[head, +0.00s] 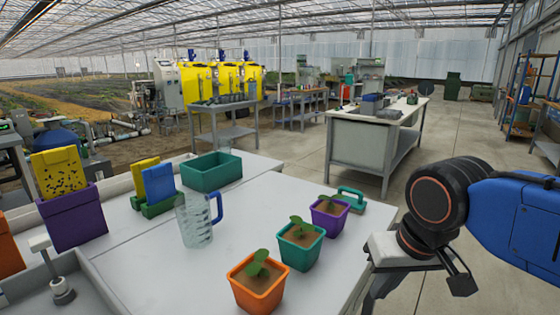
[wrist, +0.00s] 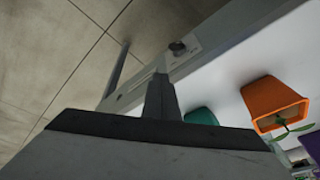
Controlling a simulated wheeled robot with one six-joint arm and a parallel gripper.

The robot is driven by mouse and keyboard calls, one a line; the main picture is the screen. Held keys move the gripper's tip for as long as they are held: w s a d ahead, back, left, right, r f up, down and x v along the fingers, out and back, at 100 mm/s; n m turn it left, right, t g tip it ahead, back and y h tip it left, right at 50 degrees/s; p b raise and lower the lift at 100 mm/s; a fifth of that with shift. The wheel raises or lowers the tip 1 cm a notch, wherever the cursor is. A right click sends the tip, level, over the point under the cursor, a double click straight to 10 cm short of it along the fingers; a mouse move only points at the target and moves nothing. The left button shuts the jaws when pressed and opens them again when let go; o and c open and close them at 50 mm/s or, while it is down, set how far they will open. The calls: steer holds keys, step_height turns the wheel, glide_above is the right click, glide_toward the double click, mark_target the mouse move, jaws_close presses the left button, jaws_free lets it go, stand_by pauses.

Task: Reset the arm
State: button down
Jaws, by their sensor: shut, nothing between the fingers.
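My gripper (head: 374,292) hangs at the right edge of the white table in the head view, pointing down, and its lower end reaches the picture's bottom edge. In the wrist view its dark fingers (wrist: 160,92) are together with nothing between them. My blue arm comes in from the right. Apart from the gripper, an orange pot (head: 257,289), a teal pot (head: 300,250) and a purple pot (head: 329,219), each with a seedling, stand in a row on the table. The orange pot (wrist: 275,103) also shows in the wrist view.
A clear jug with a blue handle (head: 197,220), a green bin (head: 211,172) and a green-handled tool (head: 351,197) are on the white table (head: 265,190). A purple box (head: 75,220) stands left. A grey workbench (head: 360,140) stands behind.

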steer(key=s+d+f+t+h, duration=0.1)
steer(key=s+d+f, duration=0.2)
steer(key=d+f, duration=0.4)
steer(key=shift+d+f+m, duration=0.25)
steer(key=shift+d+m, duration=0.15)
steer(key=shift+d, duration=1)
steer(key=shift+s, duration=0.1)
